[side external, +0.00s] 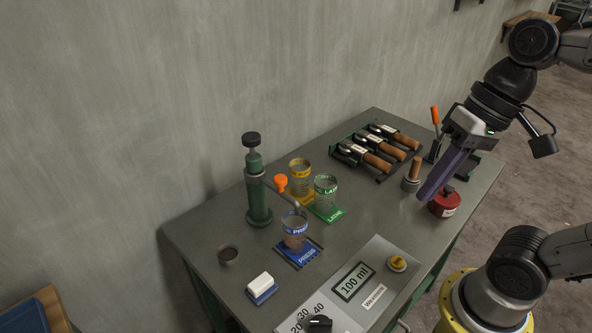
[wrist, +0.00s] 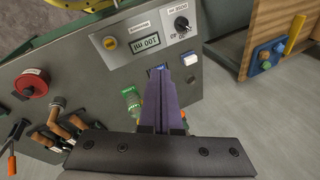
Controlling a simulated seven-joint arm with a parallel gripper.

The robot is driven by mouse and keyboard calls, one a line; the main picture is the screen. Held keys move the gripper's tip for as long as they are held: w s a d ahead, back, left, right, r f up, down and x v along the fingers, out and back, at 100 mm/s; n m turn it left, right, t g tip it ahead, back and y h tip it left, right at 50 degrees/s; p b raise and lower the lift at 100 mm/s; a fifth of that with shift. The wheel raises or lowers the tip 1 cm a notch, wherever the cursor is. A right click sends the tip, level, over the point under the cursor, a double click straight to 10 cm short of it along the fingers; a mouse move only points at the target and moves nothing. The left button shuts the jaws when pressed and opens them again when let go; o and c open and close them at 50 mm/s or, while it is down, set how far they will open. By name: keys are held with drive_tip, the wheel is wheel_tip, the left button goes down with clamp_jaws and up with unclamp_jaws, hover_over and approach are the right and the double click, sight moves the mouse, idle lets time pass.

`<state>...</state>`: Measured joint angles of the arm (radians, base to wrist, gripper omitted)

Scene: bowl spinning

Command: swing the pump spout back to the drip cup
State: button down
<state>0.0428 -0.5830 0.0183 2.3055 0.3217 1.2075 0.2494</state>
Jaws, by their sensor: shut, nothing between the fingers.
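The green pump (side external: 259,200) with a black top knob stands at the table's left back in the side view. Its thin grey spout (side external: 287,195), with an orange knob (side external: 281,183), points right and forward, its end above the blue-labelled glass (side external: 295,232). A small dark cup (side external: 229,255), apparently the drip cup, sits near the left edge, apart from the spout. My gripper (side external: 426,194), with long purple fingers, is shut and empty above the right side, far from the pump. In the wrist view my gripper (wrist: 176,74) hides most of the pump area.
Yellow-labelled (side external: 300,178) and green-labelled (side external: 326,192) glasses stand right of the pump. A red pot (side external: 445,203) and a wooden-handled tool (side external: 413,172) are near my fingers. Several wooden-handled tools (side external: 376,145) lie on a rack behind. A control panel (side external: 352,285) occupies the front.

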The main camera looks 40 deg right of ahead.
sight(285, 177)
drive_tip(key=w+r+m+g+y, duration=0.3)
drive_tip(key=w+m+y, duration=0.6)
drive_tip(key=w, duration=0.9)
drive_tip(key=w+d+f+m+t+y, duration=0.3)
drive_tip(key=w+d+f+m, duration=0.3)
drive_tip(key=d+f, duration=0.7)
drive_tip(key=shift+w+f+y, duration=0.35)
drive_tip(key=shift+w+y, duration=0.05)
drive_tip(key=shift+w, duration=0.45)
drive_tip(key=shift+a, duration=0.1)
drive_tip(key=x, duration=1.4)
drive_tip(key=shift+s+m, duration=0.1)
drive_tip(key=shift+m, duration=0.2)
